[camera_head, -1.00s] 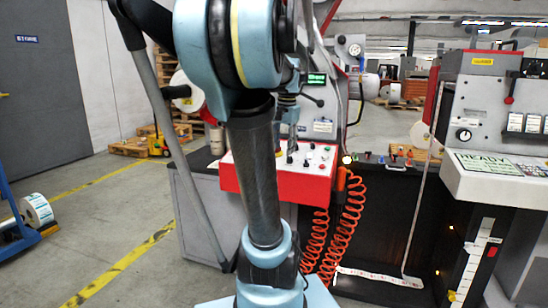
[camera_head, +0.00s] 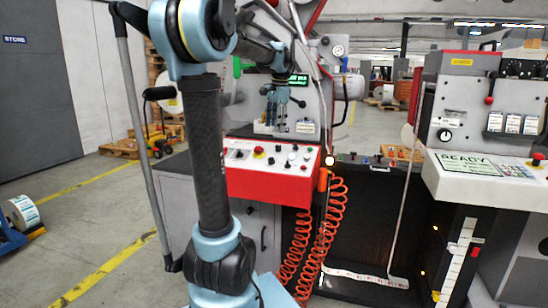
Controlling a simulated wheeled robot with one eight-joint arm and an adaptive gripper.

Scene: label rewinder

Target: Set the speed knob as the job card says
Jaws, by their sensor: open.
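My gripper (camera_head: 277,118) hangs fingers-down in front of the grey machine face, above the red-sided control console (camera_head: 265,187). Its fingers look apart, with nothing seen between them. The console's white top carries a black knob (camera_head: 238,153), a red mushroom button (camera_head: 258,150) and several small buttons. Another round black knob with a pale dial (camera_head: 444,134) is on the right-hand machine. Lettering by the knobs is too small to read, so I cannot tell which is the speed knob. A small white label (camera_head: 305,127) is behind my gripper; I cannot tell whether it is the job card.
Orange coiled hoses (camera_head: 325,235) hang below the console's right end. A dark bench (camera_head: 365,215) with small items stands between the machines. A grey cabinet (camera_head: 262,225) is under the console. Open floor (camera_head: 70,225) lies left.

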